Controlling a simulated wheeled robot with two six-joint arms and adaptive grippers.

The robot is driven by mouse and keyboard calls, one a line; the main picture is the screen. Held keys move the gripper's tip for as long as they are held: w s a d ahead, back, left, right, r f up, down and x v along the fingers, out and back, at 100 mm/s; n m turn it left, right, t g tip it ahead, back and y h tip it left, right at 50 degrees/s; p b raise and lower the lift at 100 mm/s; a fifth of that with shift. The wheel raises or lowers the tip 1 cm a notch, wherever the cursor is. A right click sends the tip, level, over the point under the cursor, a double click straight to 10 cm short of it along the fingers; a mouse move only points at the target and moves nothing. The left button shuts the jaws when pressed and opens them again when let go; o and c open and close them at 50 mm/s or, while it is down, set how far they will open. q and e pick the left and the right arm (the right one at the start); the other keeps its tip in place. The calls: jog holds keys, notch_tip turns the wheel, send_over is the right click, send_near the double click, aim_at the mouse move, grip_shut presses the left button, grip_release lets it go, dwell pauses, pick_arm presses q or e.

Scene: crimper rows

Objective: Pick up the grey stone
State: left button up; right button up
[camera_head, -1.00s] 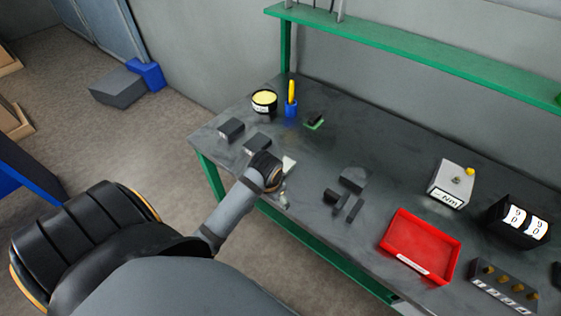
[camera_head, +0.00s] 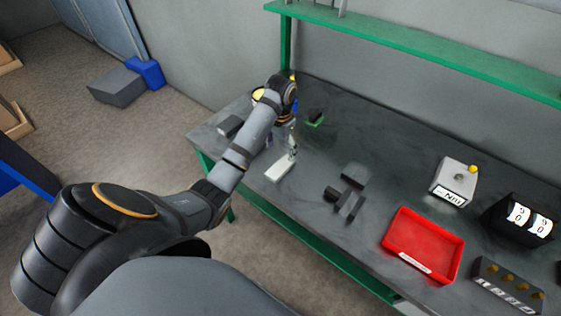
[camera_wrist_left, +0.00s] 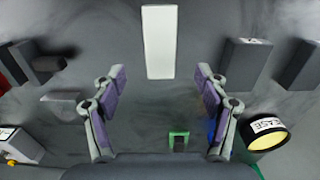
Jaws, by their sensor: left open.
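A pale grey, long flat block (camera_head: 281,171), which looks like the grey stone, lies on the dark bench near its front edge. It also shows in the left wrist view (camera_wrist_left: 158,42) at top centre, ahead of and apart from the fingers. My left gripper (camera_head: 281,145) is above the bench, just behind the block, its fingers partly hidden by my wrist. In the left wrist view my left gripper (camera_wrist_left: 160,88) is open and empty, its purple-padded fingers wide apart. My right gripper is not in view.
Dark blocks (camera_head: 230,126) stand left of the pale block, and a dark piece (camera_head: 354,176) lies right of it. A grease tub (camera_wrist_left: 265,133) and a green-edged item (camera_head: 315,121) are behind. A red tray (camera_head: 424,234) is farther right. Bare bench lies around the block.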

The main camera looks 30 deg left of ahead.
pick_arm(q)
jog(key=b, duration=0.3)
send_over(281, 166)
notch_tip(281, 166, down, 4)
jog(key=shift+f, duration=0.1)
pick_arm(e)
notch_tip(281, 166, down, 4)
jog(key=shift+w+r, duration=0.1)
pick_arm(q)
notch_tip(281, 166, down, 5)
jog(key=shift+a+r+p, duration=0.1)
jog(key=shift+p, duration=0.25)
grip_shut()
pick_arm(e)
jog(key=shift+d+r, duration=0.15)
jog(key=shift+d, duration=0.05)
pick_arm(q)
jog(key=shift+r, duration=0.15)
